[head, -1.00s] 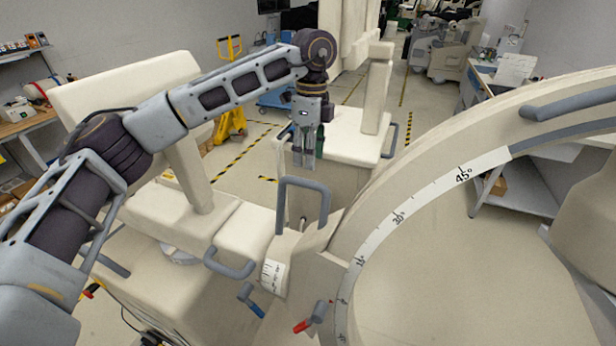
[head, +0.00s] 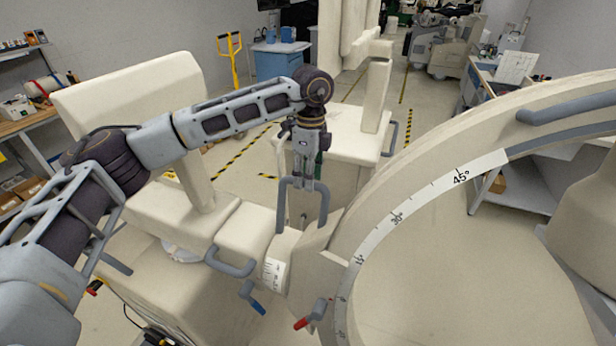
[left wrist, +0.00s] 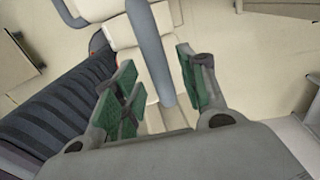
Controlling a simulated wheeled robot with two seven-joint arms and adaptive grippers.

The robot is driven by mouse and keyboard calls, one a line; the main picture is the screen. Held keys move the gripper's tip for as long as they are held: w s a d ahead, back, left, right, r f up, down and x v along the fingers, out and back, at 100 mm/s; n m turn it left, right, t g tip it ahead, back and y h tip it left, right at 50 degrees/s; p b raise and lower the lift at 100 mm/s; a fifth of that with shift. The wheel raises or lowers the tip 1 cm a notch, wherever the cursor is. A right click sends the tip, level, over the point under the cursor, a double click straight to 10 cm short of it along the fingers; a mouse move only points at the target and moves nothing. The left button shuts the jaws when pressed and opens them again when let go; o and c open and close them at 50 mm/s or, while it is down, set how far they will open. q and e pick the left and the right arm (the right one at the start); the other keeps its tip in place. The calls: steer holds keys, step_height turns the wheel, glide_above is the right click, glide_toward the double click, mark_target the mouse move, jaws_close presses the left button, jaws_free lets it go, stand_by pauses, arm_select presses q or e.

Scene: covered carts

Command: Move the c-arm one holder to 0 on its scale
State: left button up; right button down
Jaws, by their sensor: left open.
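The cream c-arm (head: 345,215) curves across the right of the head view. Its white arc scale (head: 427,196) reads 15°, 30° and 45°; 0 is not legible. The cream holder block (head: 318,262) stands at the arc's left edge, with an upright grey loop handle (head: 325,203). A small white scale (head: 273,271) sits beside it; its figures are too small to read. My left gripper (head: 303,183) is open and pointing down at the top of the loop handle. In the left wrist view a grey bar (left wrist: 149,42) runs between the green-padded fingers of my gripper (left wrist: 155,88); contact is unclear.
A second grey handle (head: 230,264) lies left of the small scale. A blue-tipped lever (head: 254,298) and a red-tipped lever (head: 312,314) stick out below. Another grey handle (head: 565,107) is on the arc's upper part. A cream cart (head: 346,131) stands behind.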

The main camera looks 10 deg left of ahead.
arm_select(q)
steer(key=shift+f, duration=0.45)
jaws_close()
stand_by(0.3)
